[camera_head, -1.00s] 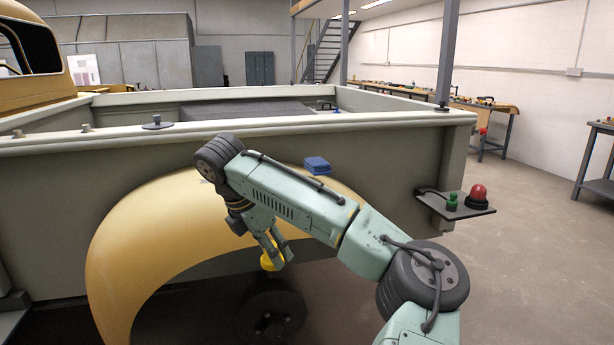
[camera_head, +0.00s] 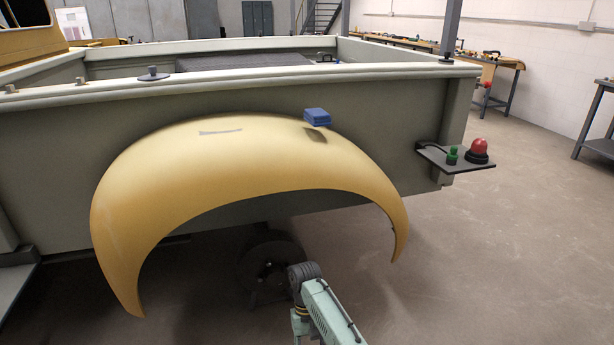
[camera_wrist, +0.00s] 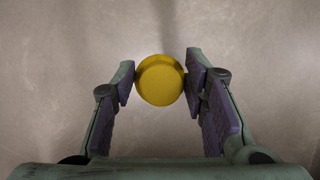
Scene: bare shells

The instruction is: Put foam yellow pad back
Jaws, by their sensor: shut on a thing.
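The round yellow foam pad (camera_wrist: 160,82) shows in the wrist view between the fingertips of my gripper (camera_wrist: 161,84). My gripper is shut on it, with one finger on each side. Plain floor lies behind the pad. In the head view my arm (camera_head: 325,312) shows at the bottom, below and in front of the fender's opening. The pad and my fingers cannot be made out there.
A yellow fender (camera_head: 240,150) curves out from the grey truck bed (camera_head: 60,120). A blue block (camera_head: 317,116) sits on top of it.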

